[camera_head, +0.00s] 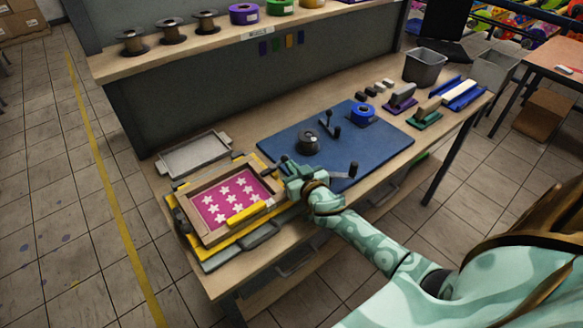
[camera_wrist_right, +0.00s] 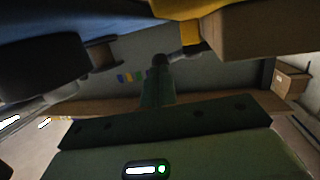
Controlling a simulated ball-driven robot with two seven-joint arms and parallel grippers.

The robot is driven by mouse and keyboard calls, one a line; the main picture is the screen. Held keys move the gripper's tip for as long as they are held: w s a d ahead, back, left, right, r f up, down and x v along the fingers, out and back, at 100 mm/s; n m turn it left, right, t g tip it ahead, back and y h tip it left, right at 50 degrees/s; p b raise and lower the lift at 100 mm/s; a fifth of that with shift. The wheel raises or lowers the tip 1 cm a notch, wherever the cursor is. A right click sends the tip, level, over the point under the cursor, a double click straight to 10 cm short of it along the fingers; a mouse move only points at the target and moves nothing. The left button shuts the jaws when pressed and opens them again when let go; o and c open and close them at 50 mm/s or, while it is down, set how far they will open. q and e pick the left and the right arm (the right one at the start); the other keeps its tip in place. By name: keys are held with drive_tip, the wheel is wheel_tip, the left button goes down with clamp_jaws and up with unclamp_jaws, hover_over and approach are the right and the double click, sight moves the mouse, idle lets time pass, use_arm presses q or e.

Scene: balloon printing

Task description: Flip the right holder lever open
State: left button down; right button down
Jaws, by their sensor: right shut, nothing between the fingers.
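My right gripper (camera_head: 287,164) is shut and empty, just beyond the right corner of a wooden screen frame (camera_head: 209,238) with a pink, white-starred mesh (camera_head: 222,203). In the right wrist view its fingers (camera_wrist_right: 160,62) are close together, near the frame's wooden end (camera_wrist_right: 265,30) and a yellow part (camera_wrist_right: 190,30). A dark-ended lever (camera_head: 353,170) sticks out at the near edge of the blue mat, right of the gripper. A similar lever (camera_head: 331,126) stands at the mat's middle. The gripper and forearm hide the frame's right corner, so I cannot tell what it touches. My left gripper is out of view.
The blue mat (camera_head: 385,140) carries a dark spool (camera_head: 308,141) and a blue tape roll (camera_head: 362,113). A yellow squeegee (camera_head: 246,213) lies across the frame. A grey tray (camera_head: 193,156) sits behind it. A bin (camera_head: 425,66) and hand tools (camera_head: 400,99) stand farther right.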

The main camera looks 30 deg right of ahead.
drive_tip(key=shift+w, duration=0.35)
drive_tip(key=shift+w+d, duration=0.2)
drive_tip(key=shift+w+d+r+n+y, duration=0.1)
drive_tip(key=shift+w+d+n+y, duration=0.15)
drive_tip(key=shift+n+y, duration=0.2)
drive_tip(key=shift+w+d+n+y, duration=0.1)
drive_tip(key=shift+w+n+y, duration=0.1)
drive_tip(key=shift+n+y, duration=0.25)
drive_tip(key=shift+w+d, duration=0.15)
drive_tip(key=shift+w, duration=0.15)
drive_tip(key=shift+s+p, duration=0.1)
drive_tip(key=shift+p, duration=0.2)
